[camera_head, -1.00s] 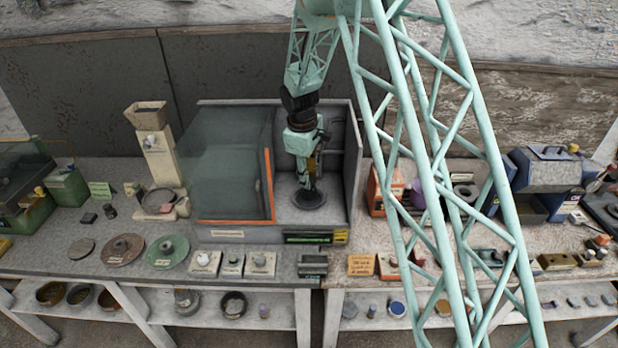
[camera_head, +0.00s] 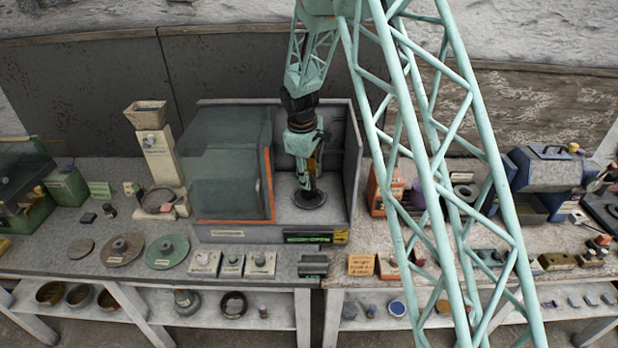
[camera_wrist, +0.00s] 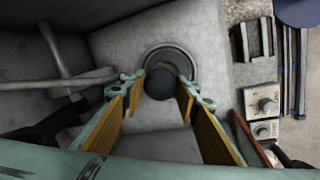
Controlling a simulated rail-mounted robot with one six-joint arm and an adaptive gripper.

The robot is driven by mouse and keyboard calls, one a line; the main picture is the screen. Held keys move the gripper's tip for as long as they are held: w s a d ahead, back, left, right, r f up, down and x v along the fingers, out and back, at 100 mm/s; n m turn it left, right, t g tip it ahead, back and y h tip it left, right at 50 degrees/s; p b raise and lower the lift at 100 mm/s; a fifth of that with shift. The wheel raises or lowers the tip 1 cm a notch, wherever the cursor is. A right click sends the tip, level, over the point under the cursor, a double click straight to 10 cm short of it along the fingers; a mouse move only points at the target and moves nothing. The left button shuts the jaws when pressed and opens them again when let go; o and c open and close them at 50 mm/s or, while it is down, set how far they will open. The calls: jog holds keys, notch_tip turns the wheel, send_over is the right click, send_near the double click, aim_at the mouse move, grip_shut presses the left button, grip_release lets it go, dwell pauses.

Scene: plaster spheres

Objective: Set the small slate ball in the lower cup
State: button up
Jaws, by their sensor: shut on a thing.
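My gripper (camera_wrist: 160,88) is shut on a small dark slate-grey ball (camera_wrist: 159,84), which shows between the fingertips in the wrist view. In the head view my gripper (camera_head: 309,183) points down inside an open-fronted case, over a dark round dish (camera_head: 309,203). The dish's ringed rim also shows just beyond the ball in the wrist view (camera_wrist: 184,57). I cannot tell whether the ball touches the dish. The ball is too small to make out in the head view. I cannot tell which thing is the lower cup.
The case has a glass pane with an orange edge (camera_head: 268,190) to the left of my gripper and a grey wall (camera_head: 353,170) to the right. Several pale blocks with round tops (camera_head: 260,264) stand in front of it. An orange box (camera_head: 387,190) stands right of the case.

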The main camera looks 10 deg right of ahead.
jog(key=shift+f+b, duration=0.55)
jog(key=shift+f, duration=0.4)
dwell(0.5)
jog(key=o, duration=0.9)
jog(key=shift+o, duration=0.2)
jog(key=shift+r, duration=0.2)
jog(key=shift+r+p, duration=0.85)
jog(key=shift+r, duration=0.95)
